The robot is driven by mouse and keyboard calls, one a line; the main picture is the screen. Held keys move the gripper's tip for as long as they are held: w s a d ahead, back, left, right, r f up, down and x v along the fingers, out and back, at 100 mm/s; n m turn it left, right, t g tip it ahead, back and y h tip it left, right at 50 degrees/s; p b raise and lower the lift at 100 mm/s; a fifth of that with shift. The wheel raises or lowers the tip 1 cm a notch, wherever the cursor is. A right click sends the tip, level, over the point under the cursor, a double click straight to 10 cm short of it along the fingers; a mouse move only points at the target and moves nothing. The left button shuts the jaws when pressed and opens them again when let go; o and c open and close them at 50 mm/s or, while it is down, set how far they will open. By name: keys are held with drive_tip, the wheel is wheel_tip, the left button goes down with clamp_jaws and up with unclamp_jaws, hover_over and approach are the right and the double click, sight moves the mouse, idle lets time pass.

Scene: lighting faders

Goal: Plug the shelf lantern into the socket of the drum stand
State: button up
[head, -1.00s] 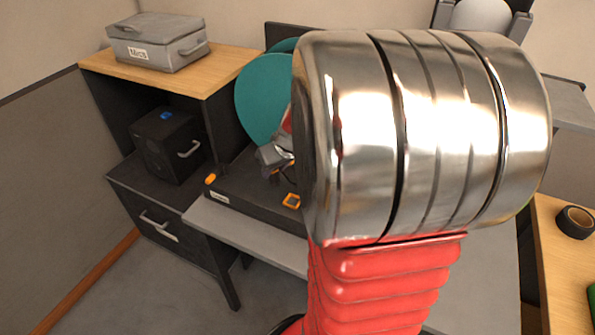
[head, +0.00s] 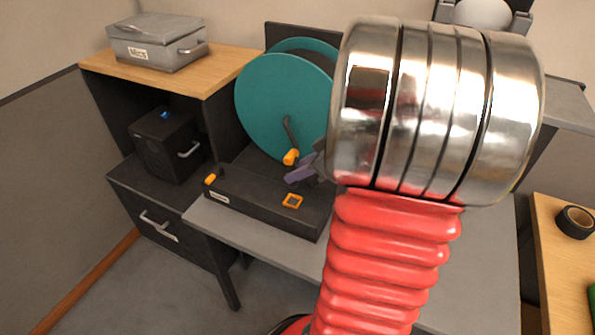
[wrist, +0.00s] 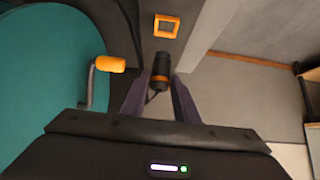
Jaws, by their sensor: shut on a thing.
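The drum stand (head: 235,205) is a black base with a big teal drum (head: 265,100). An orange square socket (head: 292,201) sits on its top; it also shows in the wrist view (wrist: 157,26). My gripper (wrist: 160,84) is shut on a black plug with an orange band (wrist: 160,72). In the wrist view the plug appears just below the socket, with a gap between them. In the head view my gripper (head: 303,174) is beside the orange-handled crank (head: 291,157); the plug is hidden there. I cannot tell which thing is the shelf lantern.
The crank handle (wrist: 110,64) is close to the left of my gripper. A black box with a blue top button (head: 168,145) stands on the left shelf, under a grey case (head: 157,42). A roll of black tape (head: 575,222) lies on the right table. The bench front is clear.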

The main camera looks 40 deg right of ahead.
drive_tip(key=shift+f, duration=0.1)
idle(0.4)
drive_tip(key=shift+f, duration=2.65)
drive_tip(key=shift+f, duration=1)
idle(0.8)
drive_tip(key=o, duration=1.2)
drive_tip(key=shift+c, duration=0.2)
drive_tip(key=shift+r, duration=0.1)
drive_tip(key=shift+s+d+r, duration=0.15)
drive_tip(key=shift+s+r, duration=0.1)
drive_tip(key=shift+r, duration=0.1)
drive_tip(key=v, duration=1.2)
drive_tip(key=shift+s+r, duration=0.2)
drive_tip(key=shift+s, duration=0.15)
drive_tip(key=shift+d, duration=0.1)
